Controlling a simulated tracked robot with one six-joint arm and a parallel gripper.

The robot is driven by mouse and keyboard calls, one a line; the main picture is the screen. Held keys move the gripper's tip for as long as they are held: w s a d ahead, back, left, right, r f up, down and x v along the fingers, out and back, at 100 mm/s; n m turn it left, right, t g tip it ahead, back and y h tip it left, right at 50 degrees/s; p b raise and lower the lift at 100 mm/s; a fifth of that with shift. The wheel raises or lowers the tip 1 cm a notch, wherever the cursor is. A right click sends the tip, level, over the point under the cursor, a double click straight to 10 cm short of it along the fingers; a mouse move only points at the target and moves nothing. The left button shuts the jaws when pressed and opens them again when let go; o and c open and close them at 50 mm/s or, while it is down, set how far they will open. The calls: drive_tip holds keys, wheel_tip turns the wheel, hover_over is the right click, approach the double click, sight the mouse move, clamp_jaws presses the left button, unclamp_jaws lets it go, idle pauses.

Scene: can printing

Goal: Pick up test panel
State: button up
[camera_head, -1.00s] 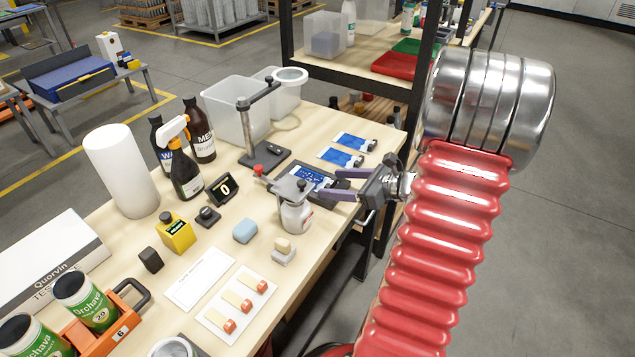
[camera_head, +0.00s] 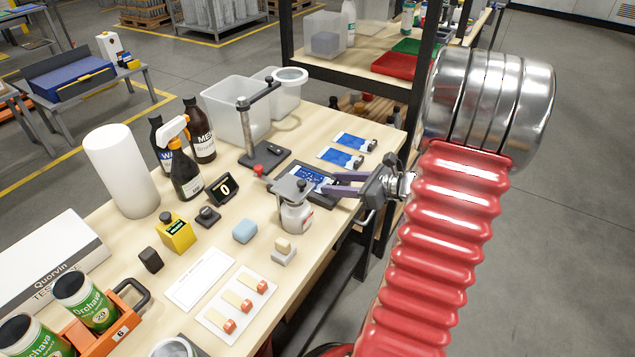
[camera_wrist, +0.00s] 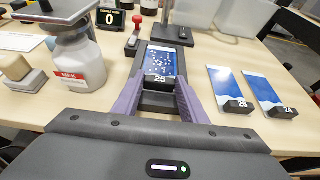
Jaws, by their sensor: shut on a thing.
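The test panel (camera_head: 305,176) is a blue plate with white spots and a black end block marked 25. It lies flat in a dark holder on the bench and also shows in the wrist view (camera_wrist: 162,60). My gripper (camera_head: 335,184) reaches it from the right with two purple fingers. In the wrist view the fingers (camera_wrist: 160,82) are shut on the black block, one on each side. Panels marked 26 (camera_wrist: 226,84) and 24 (camera_wrist: 262,86) lie to the right in the wrist view.
A white bottle with a grey top (camera_head: 296,212) stands close by my gripper. A red-knobbed stamp (camera_wrist: 136,32) and a stand with a ring lens (camera_head: 262,155) are behind the panel. Clear bins (camera_head: 232,108) stand farther back.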

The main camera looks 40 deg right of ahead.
drive_tip(key=shift+c, duration=0.7)
drive_tip(key=shift+r, duration=0.1)
wheel_tip(320, 180, up, 10)
idle(0.8)
